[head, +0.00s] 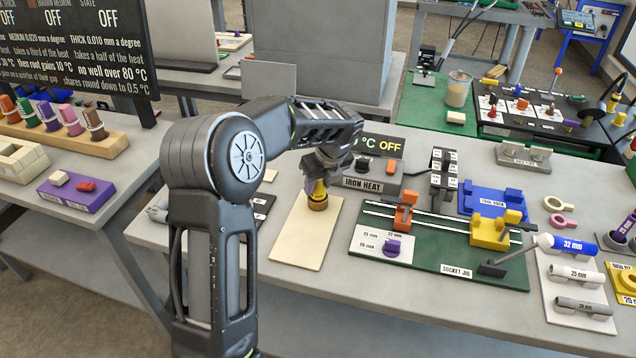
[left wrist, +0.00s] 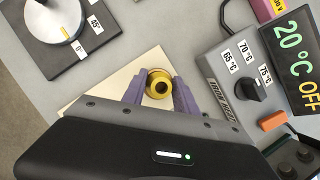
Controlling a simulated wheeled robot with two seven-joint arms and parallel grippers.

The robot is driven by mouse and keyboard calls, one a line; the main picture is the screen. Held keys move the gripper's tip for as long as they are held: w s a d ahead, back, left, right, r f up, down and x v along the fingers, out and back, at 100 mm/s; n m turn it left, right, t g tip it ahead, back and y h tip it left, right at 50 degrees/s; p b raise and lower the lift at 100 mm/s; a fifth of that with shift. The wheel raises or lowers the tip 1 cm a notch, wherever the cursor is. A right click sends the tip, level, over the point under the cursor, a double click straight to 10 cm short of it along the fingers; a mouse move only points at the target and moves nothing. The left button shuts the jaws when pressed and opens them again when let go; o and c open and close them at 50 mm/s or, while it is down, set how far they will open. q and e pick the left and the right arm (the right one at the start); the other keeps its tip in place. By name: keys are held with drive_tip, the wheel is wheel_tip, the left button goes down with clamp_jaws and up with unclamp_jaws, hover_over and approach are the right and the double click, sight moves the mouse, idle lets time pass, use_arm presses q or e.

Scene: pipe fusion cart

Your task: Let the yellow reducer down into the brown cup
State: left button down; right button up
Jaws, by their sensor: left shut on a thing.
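My left gripper (head: 318,182) points down over the cream board, its purple fingers shut on the yellow reducer (head: 319,189). In the left wrist view the reducer (left wrist: 159,84) shows end-on as a yellow ring between the two fingertips. The brown cup (head: 318,203) stands on the cream board (head: 300,240) directly below the reducer. The reducer's lower end meets the cup's top in the head view; I cannot tell how deep it sits inside. In the left wrist view the reducer and fingers hide most or all of the cup. My right gripper is not in view.
The iron heat box (head: 372,180) stands close behind and right of the cup. The green socket jig (head: 440,245) lies to the right, with an orange clamp (head: 404,211) and a yellow clamp (head: 492,232). A dark dial plate (left wrist: 62,30) lies left of the board. The board's front is clear.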

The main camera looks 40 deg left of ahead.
sight(320, 181)
use_arm(q)
drive_tip(key=shift+f, duration=0.55)
drive_tip(key=c, duration=0.9)
unclamp_jaws()
drive_tip(key=shift+s+d, duration=0.1)
drive_tip(key=b+v, duration=0.1)
drive_tip(key=v, duration=0.7)
